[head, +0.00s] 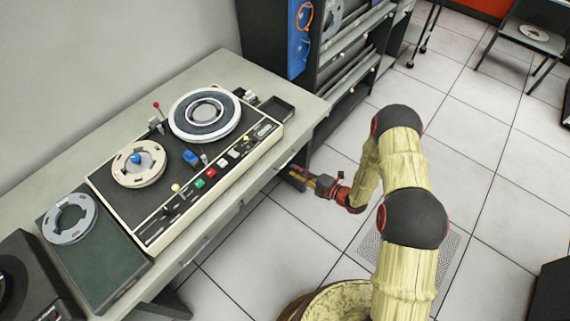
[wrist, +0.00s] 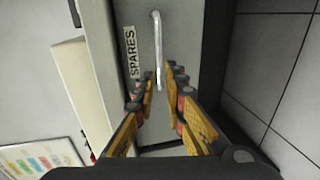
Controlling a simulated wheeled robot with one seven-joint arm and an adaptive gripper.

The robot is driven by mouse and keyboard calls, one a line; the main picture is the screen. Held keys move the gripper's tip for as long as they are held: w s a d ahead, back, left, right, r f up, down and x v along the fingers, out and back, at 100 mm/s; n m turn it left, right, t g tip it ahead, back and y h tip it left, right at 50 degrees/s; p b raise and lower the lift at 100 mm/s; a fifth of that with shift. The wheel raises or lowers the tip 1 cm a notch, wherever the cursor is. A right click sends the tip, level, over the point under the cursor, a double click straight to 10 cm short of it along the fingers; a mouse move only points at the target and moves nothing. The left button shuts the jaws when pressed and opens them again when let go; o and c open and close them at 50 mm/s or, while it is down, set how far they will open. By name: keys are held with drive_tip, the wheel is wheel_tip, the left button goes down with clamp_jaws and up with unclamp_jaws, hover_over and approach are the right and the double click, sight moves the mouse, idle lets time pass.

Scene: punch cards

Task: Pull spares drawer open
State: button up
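The spares drawer (wrist: 190,30) has a grey front with a white "SPARES" label (wrist: 132,52) and a pale bar handle (wrist: 157,45), in the wrist view. My gripper (wrist: 157,84) is open, with one finger on each side of the lower part of the handle. A gap shows between the fingers and the handle; I cannot tell whether either touches it. In the head view my gripper (head: 297,172) reaches under the front edge of the desk, where the drawer front is mostly hidden. The drawer looks closed in the wrist view.
The desk (head: 225,67) carries a tape deck (head: 222,155) with reels and buttons. A dark rack (head: 350,65) stands beyond it, and a chair (head: 535,38) stands at the far right. Tiled floor (head: 480,150) is clear to the right of the desk.

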sight(284, 164)
drive_tip(key=b+x, duration=0.1)
drive_tip(key=x, duration=0.5)
drive_tip(key=shift+w+a, duration=0.15)
drive_tip(key=shift+a, duration=0.2)
drive_tip(key=shift+c, duration=0.8)
clamp_jaws()
drive_tip(key=f+p+v, duration=0.1)
drive_tip(key=f+v, duration=0.2)
drive_tip(key=v, duration=1.1)
drive_tip(key=d+f+p+v, duration=0.1)
drive_tip(key=f+p+v, duration=0.1)
drive_tip(key=v, duration=1.3)
drive_tip(key=shift+s+f, duration=0.45)
drive_tip(key=shift+f, duration=0.15)
drive_tip(key=shift+d, duration=0.1)
